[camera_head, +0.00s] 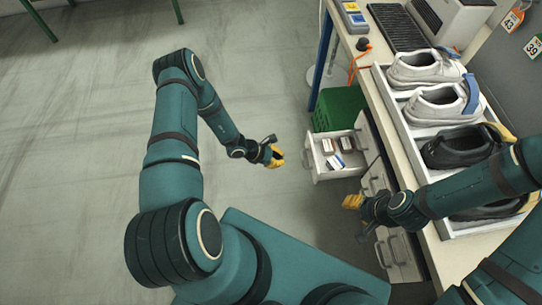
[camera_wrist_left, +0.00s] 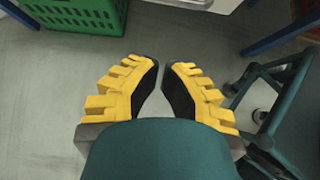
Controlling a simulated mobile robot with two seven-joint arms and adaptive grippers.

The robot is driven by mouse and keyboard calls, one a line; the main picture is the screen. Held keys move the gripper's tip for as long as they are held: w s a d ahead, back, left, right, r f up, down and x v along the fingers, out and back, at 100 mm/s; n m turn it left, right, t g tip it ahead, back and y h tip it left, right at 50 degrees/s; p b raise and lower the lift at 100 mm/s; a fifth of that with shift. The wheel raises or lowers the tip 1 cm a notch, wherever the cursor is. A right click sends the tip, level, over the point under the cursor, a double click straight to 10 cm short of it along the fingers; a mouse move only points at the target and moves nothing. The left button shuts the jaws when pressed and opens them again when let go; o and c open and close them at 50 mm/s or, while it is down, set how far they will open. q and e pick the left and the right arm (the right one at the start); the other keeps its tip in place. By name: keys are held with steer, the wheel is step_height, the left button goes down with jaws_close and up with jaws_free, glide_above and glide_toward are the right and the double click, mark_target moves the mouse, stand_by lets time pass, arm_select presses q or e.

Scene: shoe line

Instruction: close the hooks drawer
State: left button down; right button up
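One white drawer (camera_head: 314,165) under the bench stands pulled out, with several small boxes in it. No label is readable, so I cannot tell whether it is the hooks drawer. My left gripper (camera_head: 277,157) is to the left of this drawer's front, apart from it. In the left wrist view its yellow fingers (camera_wrist_left: 160,72) have a gap between them and hold nothing. A pale edge at the top of that view may be the drawer (camera_wrist_left: 185,3). My right gripper (camera_head: 352,201) is below and right of the open drawer; its fingers are too small to judge.
A green crate (camera_head: 340,106) stands behind the drawer; it also shows in the left wrist view (camera_wrist_left: 75,14). More drawer fronts with handles (camera_head: 388,250) lie below my right arm. The bench carries a tray (camera_head: 394,107) of shoes.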

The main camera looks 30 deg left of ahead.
arm_select(q)
steer(key=w+d+f, duration=0.1)
steer(key=w+d, duration=0.2)
steer(key=d, duration=0.2)
steer(key=shift+w, duration=0.15)
steer(key=b, duration=0.4)
glide_toward(349, 155)
steer(key=x, duration=0.5)
steer(key=shift+a+f, duration=0.1)
steer(key=shift+f, duration=0.2)
steer(key=shift+d+r, duration=0.1)
steer(key=shift+d, duration=0.25)
steer(key=shift+w, duration=0.1)
steer(key=shift+a, duration=0.1)
